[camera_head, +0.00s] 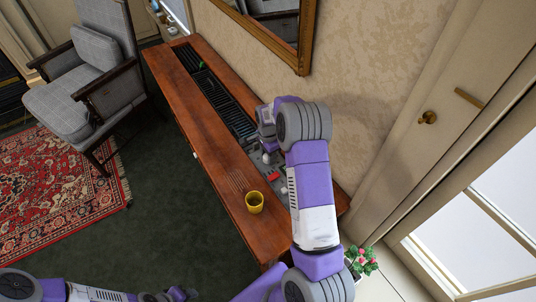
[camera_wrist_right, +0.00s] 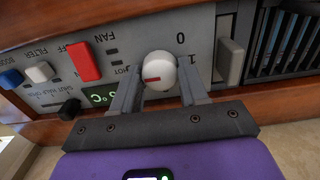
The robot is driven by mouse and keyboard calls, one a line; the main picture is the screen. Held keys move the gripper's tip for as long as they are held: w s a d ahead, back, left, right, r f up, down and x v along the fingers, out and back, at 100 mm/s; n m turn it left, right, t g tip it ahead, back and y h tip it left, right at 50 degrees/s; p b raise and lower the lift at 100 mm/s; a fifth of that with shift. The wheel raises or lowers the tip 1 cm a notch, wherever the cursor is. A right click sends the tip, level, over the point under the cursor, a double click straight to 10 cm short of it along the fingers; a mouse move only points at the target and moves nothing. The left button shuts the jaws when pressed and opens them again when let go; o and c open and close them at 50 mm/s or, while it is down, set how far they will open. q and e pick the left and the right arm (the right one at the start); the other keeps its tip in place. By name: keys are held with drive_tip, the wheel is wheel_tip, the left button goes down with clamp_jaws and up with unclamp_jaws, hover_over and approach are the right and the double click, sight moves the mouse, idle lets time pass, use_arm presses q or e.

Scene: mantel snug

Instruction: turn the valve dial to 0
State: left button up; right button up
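The valve dial (camera_wrist_right: 160,71) is a round white knob with a red mark, on a grey panel (camera_wrist_right: 205,45). In the right wrist view its red mark points left, while the printed 0 and 1 stand to its upper right. My right gripper (camera_wrist_right: 160,85) has one finger on each side of the knob and appears closed on it. In the head view the right gripper (camera_head: 268,150) is over the panel, and my arm hides part of it. Part of my left arm (camera_head: 170,295) shows at the bottom left; its fingers are not clear.
A red switch (camera_wrist_right: 83,62), a white knob (camera_wrist_right: 39,72), a black knob (camera_wrist_right: 69,109) and a grey lever (camera_wrist_right: 230,60) sit near the dial. A chair (camera_head: 85,85) is at the left.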

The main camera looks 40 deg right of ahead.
drive_tip(key=c, duration=0.3)
